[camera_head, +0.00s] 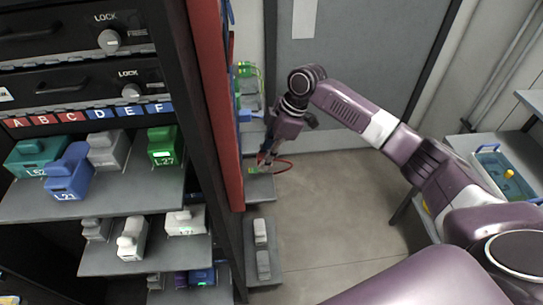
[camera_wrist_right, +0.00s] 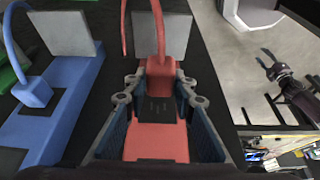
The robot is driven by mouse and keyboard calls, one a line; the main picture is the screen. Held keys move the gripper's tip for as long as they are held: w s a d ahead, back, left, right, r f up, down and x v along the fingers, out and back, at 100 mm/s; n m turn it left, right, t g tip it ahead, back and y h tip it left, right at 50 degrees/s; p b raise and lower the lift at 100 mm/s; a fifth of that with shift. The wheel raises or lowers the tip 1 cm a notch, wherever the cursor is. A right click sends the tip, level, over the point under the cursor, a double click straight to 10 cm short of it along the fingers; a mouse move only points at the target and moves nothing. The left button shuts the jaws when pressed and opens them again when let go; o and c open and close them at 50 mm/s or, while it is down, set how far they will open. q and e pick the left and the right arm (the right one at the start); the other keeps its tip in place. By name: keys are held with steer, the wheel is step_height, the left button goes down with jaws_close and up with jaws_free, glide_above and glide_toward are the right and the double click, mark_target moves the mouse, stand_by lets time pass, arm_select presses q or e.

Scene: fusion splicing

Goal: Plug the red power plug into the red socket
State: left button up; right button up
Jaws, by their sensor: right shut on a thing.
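My right gripper (camera_head: 264,158) is at the far end of its arm, beside the rack's side in the head view. In the right wrist view its two fingers (camera_wrist_right: 158,102) are shut on the red power plug (camera_wrist_right: 160,74). A red cable (camera_wrist_right: 157,25) runs up from the plug. The red socket (camera_wrist_right: 160,142) shows below and between the fingers; a dark patch lies between it and the plug. I cannot tell whether the plug is seated. My left gripper (camera_wrist_right: 266,60) appears at the right of the right wrist view, apart from the plug, its fingers spread.
A blue plug (camera_wrist_right: 32,92) with a cable sits on a blue socket (camera_wrist_right: 50,125) left of the red one. Grey upright plates (camera_wrist_right: 66,32) stand behind. Shelves with coloured modules (camera_head: 70,172) fill the rack's left. A blue tray (camera_head: 497,170) is at right; open floor (camera_head: 335,215) lies between.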

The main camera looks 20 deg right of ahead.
steer(key=shift+w+a+b, duration=0.2)
steer(key=shift+w+a, duration=0.05)
steer(key=shift+a, duration=0.6)
steer(key=shift+w+a+b, duration=0.2)
steer(key=shift+w+a, duration=0.05)
steer(key=shift+a, duration=0.55)
steer(key=shift+r, duration=0.1)
steer(key=shift+p, duration=0.4)
steer(key=shift+p, duration=0.8)
stand_by(0.6)
steer(key=shift+w+a, duration=0.15)
steer(key=shift+a, duration=0.5)
stand_by(0.4)
steer(key=o, duration=1.1)
